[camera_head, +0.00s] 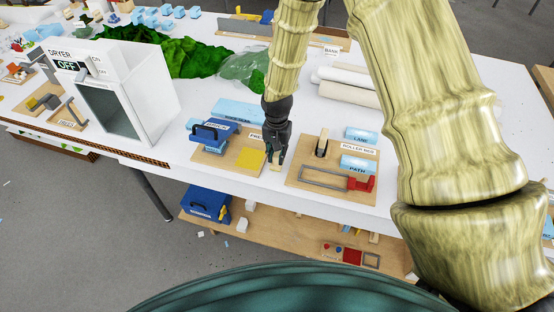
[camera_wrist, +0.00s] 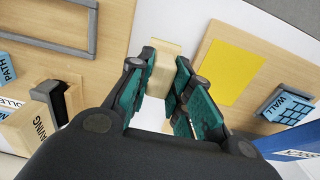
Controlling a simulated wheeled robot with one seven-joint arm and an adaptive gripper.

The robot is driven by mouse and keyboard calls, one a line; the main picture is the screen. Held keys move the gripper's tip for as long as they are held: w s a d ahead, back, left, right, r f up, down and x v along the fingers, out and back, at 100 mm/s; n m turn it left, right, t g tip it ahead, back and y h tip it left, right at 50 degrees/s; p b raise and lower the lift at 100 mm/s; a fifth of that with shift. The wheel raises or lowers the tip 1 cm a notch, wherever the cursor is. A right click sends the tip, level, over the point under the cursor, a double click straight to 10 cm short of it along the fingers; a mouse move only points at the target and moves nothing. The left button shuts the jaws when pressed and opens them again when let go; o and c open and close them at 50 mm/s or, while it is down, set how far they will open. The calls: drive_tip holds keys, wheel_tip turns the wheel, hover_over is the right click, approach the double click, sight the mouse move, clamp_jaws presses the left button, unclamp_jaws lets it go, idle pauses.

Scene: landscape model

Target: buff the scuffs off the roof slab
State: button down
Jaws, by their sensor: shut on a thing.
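My gripper (camera_head: 277,154) is over the front of the white table, between two wooden boards. In the wrist view my gripper (camera_wrist: 164,85) is shut on a small pale wooden block (camera_wrist: 163,66), one finger on each side. The block also shows below the fingers in the head view (camera_head: 276,168). I cannot tell whether this block is the roof slab, and its face shows no clear scuffs. A flat yellow square (camera_wrist: 225,72) lies on the board beside it, also visible in the head view (camera_head: 250,159).
A board with a grey frame (camera_head: 325,180) and red part (camera_head: 361,183) lies right. The white dryer (camera_head: 122,95), reading OFF, stands farther left. White rolls (camera_head: 348,90) lie behind. The table's front edge is close.

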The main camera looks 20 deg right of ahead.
drive_tip(key=shift+r+p, duration=1.75)
drive_tip(key=shift+r, duration=0.95)
drive_tip(key=shift+s+f, duration=0.1)
drive_tip(key=shift+s+f+n, duration=0.2)
drive_tip(key=shift+s+n, duration=0.1)
drive_tip(key=s+n+b, duration=0.1)
drive_tip(key=s+a+f+n+b, duration=0.1)
drive_tip(key=s+n, duration=0.1)
drive_tip(key=s+f+n+b, duration=0.1)
drive_tip(key=s+n, duration=0.1)
drive_tip(key=shift+s+a+f, duration=0.25)
drive_tip(key=shift+a, duration=0.05)
drive_tip(key=shift+s+a+n, duration=0.1)
drive_tip(key=shift+s+n, duration=0.3)
drive_tip(key=shift+n, duration=0.2)
